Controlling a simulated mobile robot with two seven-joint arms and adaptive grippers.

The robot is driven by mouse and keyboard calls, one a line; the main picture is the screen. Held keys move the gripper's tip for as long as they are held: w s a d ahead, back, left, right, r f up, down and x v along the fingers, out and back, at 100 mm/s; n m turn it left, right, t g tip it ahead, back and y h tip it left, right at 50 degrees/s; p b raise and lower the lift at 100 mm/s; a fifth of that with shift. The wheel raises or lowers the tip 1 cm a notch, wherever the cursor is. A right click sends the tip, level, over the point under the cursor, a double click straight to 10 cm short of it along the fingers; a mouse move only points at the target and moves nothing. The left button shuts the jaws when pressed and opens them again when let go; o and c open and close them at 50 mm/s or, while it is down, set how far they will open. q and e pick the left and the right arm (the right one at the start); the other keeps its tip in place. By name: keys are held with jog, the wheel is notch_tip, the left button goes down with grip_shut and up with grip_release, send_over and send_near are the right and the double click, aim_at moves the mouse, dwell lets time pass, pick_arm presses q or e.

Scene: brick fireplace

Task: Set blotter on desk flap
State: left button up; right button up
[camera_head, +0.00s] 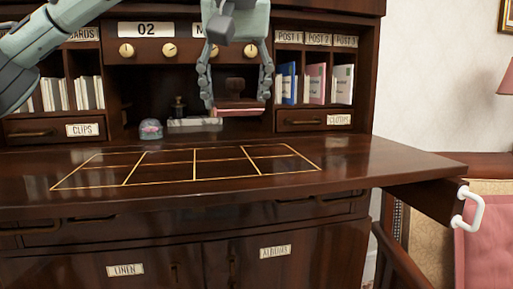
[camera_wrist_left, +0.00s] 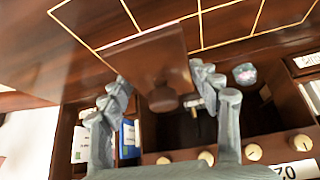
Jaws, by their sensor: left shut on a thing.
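The blotter (camera_head: 238,106) is a dark wooden block with a round knob on top and a reddish lower edge. My left gripper (camera_head: 237,98) comes down from above with its fingers on both sides of it and is shut on it. In the left wrist view the blotter (camera_wrist_left: 146,55) and its knob show between the fingertips (camera_wrist_left: 160,80). The desk flap (camera_head: 390,163) is a glossy dark wood surface with a gold-lined grid. The blotter is at the grid's back side in the head view; I cannot tell whether it touches the wood. My right gripper is not in view.
A small domed glass object (camera_head: 151,129) and a pale inkstand-like tray (camera_head: 195,125) stand behind the grid. Pigeonholes with books (camera_head: 342,84) and labelled drawers flank the recess. The grid area is clear. A white handle (camera_head: 468,208) sticks out at right.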

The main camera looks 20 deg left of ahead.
pick_arm(q)
jog(key=w+d+f, duration=0.2)
jog(key=d, duration=0.1)
jog(key=w+d+f, duration=0.2)
jog(key=shift+d, duration=0.15)
notch_tip(320, 180, down, 4)
jog(key=shift+r+b, duration=0.1)
jog(key=shift+b, duration=0.2)
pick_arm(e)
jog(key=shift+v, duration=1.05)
pick_arm(q)
jog(key=shift+f, duration=0.3)
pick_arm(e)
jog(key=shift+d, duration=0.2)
pick_arm(q)
jog(key=o, duration=1.2)
jog(key=shift+r, duration=0.1)
jog(key=shift+o, duration=0.2)
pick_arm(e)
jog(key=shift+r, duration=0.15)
pick_arm(q)
jog(key=shift+r, duration=0.1)
